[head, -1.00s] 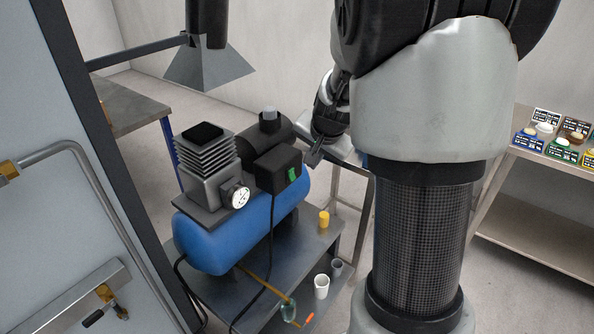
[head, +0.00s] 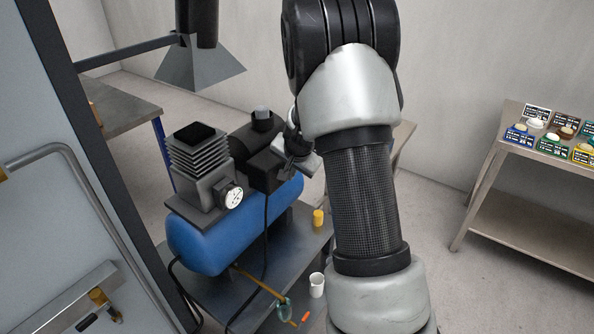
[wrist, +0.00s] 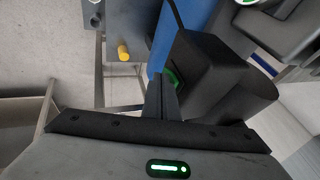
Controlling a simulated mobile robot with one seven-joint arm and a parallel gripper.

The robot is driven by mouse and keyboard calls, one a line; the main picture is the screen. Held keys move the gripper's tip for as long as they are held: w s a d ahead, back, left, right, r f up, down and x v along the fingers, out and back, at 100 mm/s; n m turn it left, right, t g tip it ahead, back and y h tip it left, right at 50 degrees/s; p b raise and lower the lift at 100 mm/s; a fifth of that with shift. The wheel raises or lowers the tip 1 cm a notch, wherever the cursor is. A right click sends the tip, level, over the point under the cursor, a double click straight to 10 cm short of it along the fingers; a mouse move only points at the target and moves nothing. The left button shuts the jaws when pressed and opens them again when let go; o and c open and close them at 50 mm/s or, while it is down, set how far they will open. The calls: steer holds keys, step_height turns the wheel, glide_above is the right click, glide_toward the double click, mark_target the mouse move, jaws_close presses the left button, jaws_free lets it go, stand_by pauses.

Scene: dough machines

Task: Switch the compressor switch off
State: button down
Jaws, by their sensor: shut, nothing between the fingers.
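The compressor has a blue tank (head: 208,243), a ribbed pump head and a round white gauge (head: 234,197). Its black switch box (head: 264,169) sits on top of the tank towards the right. In the wrist view the box (wrist: 205,75) carries a green-lit switch (wrist: 172,79). My gripper (head: 287,174) is at the right side of the box, its fingers shut and empty. In the wrist view my gripper's fingertips (wrist: 161,78) lie right beside the green switch and cover part of it. I cannot tell whether they touch it. In the head view my gripper hides the switch.
The compressor stands on a grey table (head: 255,290). A yellow cylinder (head: 318,218) and a white cup (head: 317,285) stand near its right edge. A shelf (head: 545,165) with several small labelled trays is at the right. A metal hood (head: 200,68) hangs behind the compressor.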

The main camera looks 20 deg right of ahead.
stand_by(0.3)
steer(key=b, duration=0.3)
steer(key=shift+w+a+f+t, duration=0.1)
steer(key=shift+w+f+t, duration=0.1)
steer(key=shift+t, duration=0.1)
steer(key=shift+r, duration=0.2)
steer(key=shift+r+p, duration=0.45)
steer(key=shift+r, duration=0.25)
